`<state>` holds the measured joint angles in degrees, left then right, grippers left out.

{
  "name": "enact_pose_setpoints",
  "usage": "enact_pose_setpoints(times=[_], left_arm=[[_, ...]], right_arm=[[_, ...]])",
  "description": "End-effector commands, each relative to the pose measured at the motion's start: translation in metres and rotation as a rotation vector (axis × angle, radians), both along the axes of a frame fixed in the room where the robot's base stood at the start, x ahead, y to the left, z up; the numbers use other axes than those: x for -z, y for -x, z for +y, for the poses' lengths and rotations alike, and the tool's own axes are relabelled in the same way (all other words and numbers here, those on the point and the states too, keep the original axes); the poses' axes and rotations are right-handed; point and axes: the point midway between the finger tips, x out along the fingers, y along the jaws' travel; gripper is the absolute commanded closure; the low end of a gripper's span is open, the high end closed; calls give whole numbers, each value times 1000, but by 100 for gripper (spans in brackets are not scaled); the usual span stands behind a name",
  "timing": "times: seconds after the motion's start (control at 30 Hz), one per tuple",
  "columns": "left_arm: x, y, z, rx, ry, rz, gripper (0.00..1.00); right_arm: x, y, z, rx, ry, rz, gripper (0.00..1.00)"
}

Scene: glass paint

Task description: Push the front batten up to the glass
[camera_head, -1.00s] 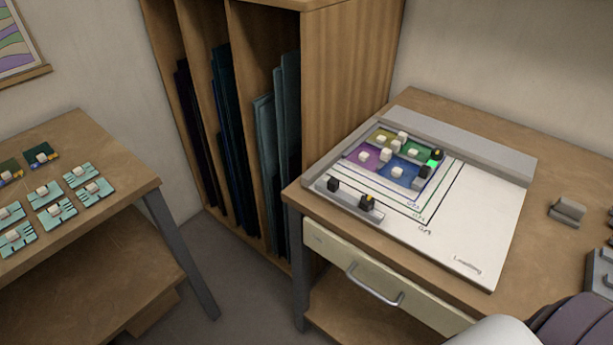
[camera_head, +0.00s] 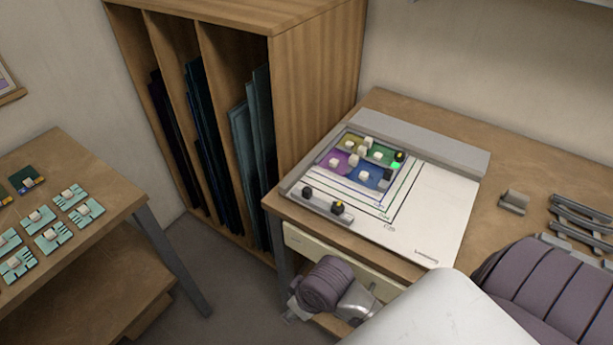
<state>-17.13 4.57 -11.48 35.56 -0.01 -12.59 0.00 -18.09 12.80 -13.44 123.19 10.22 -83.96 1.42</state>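The board (camera_head: 440,205) lies on the right table. On it, a pane of glass in several colours (camera_head: 343,161) carries small white blocks. The front batten (camera_head: 325,209) is a grey bar with two dark knobs along the board's front-left edge. A strip of white board shows between it and the glass. A short dark batten with a green light (camera_head: 396,165) stands at the glass's right side. My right arm comes in from the lower right; its wrist is in front of the drawer, below the batten. Small metal parts of the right gripper (camera_head: 293,308) show there, mostly hidden. My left gripper is out of view.
A grey rail (camera_head: 420,140) runs along the board's back. A small grey block (camera_head: 514,201) and metal bars (camera_head: 580,215) lie to the right. A wooden rack (camera_head: 315,85) of glass sheets stands behind left. The left table (camera_head: 110,190) holds several small tiles.

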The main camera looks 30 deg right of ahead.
Motion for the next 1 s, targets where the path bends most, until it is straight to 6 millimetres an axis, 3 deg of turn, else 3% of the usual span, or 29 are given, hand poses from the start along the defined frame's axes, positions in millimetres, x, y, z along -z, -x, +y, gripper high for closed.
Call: enact_pose_setpoints(times=[0.03,0.1,0.27,0.43,0.57,0.73,0.9,1.0], left_arm=[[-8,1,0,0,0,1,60],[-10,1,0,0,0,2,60],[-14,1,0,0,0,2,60],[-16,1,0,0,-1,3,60],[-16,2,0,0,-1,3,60],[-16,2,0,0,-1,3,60],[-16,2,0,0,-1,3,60],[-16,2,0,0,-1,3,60]], right_arm=[[-25,-12,5,-41,-6,-14,52],[-43,-23,11,-92,-14,-12,52],[-73,-50,19,-205,-6,5,52],[-100,-88,6,-300,47,56,52],[-127,-122,-23,-320,107,115,52],[-176,-162,-78,-260,167,197,52],[-231,-184,-128,-160,177,255,52],[-253,-188,-146,-118,168,272,52]])
